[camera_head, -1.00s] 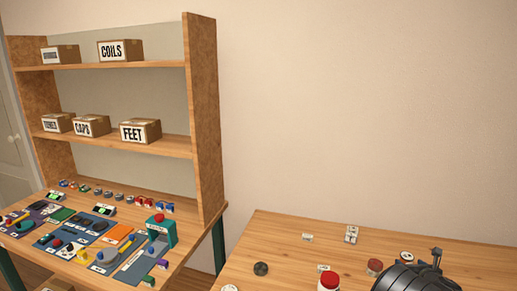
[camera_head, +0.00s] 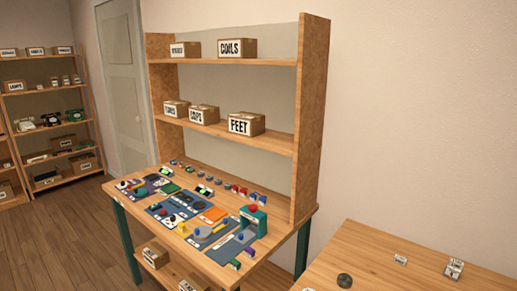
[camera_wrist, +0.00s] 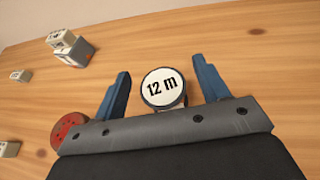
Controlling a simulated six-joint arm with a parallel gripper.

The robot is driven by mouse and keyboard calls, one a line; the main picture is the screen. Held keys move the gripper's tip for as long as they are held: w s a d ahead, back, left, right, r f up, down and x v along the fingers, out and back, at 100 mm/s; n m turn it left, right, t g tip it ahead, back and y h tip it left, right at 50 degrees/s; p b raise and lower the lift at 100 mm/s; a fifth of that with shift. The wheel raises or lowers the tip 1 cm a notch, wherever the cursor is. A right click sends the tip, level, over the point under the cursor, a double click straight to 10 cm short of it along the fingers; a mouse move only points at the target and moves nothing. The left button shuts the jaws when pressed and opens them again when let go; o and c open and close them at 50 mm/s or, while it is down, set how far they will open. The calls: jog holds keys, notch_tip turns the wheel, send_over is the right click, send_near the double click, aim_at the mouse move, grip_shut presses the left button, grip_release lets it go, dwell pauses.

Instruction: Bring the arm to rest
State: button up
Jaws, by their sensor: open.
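My gripper (camera_wrist: 163,88) shows in the wrist view with its two blue fingers spread apart. A round white disc marked "12 m" (camera_wrist: 162,87) with a dark rim shows between the fingers, with a gap on each side. I cannot tell how far below the fingertips it lies. The gripper and arm are not in the head view.
A red round piece (camera_wrist: 70,131) lies by the gripper's left side. Small white blocks (camera_wrist: 72,50) stand on the wooden table (camera_head: 375,270). A workbench (camera_head: 150,215) with colored parts and shelves of labelled boxes (camera_head: 247,123) stands left of it. Another shelf rack (camera_head: 50,110) is farther left.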

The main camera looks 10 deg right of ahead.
notch_tip(320, 180, down, 3)
jog(key=shift+f, duration=0.1)
jog(key=v, duration=1.2)
jog(key=x, duration=1.2)
jog(key=shift+w, duration=0.1)
jog(key=r, duration=0.4)
jog(key=shift+s+r, duration=0.25)
jog(key=shift+r, duration=0.15)
jog(key=s+a+r, duration=0.3)
jog(key=s+r, duration=0.4)
jog(key=s, duration=0.4)
notch_tip(320, 180, up, 10)
jog(key=w+a+m+g+h, duration=0.1)
jog(key=w+a, duration=0.1)
jog(key=w, duration=0.9)
jog(key=w+a+m, duration=0.1)
jog(key=w+a, duration=0.1)
jog(key=w, duration=0.9)
jog(key=shift+a+g+h, duration=0.4)
